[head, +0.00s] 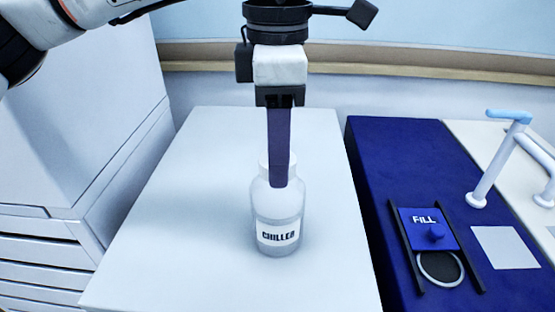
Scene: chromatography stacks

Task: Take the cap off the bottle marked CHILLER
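A white bottle (263,208) with a label reading CHILLER (278,235) stands upright on a white bench top (180,230), in the middle of the head view. My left gripper (279,184) points straight down in front of the bottle's neck and shoulder. Its long purple-grey finger hides most of the bottle's top; only pale edges of the top show on either side. I cannot tell a cap from the neck there. One finger hides the other, so I cannot see whether they are apart or grip anything. My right gripper is not in view.
On the right, a dark blue surface (385,165) carries a blue slide marked FILL (425,217) between black rails, with a ring below it. A white and light-blue pipe (492,160) stands beyond. White drawers (35,255) stand at left. The bench around the bottle is clear.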

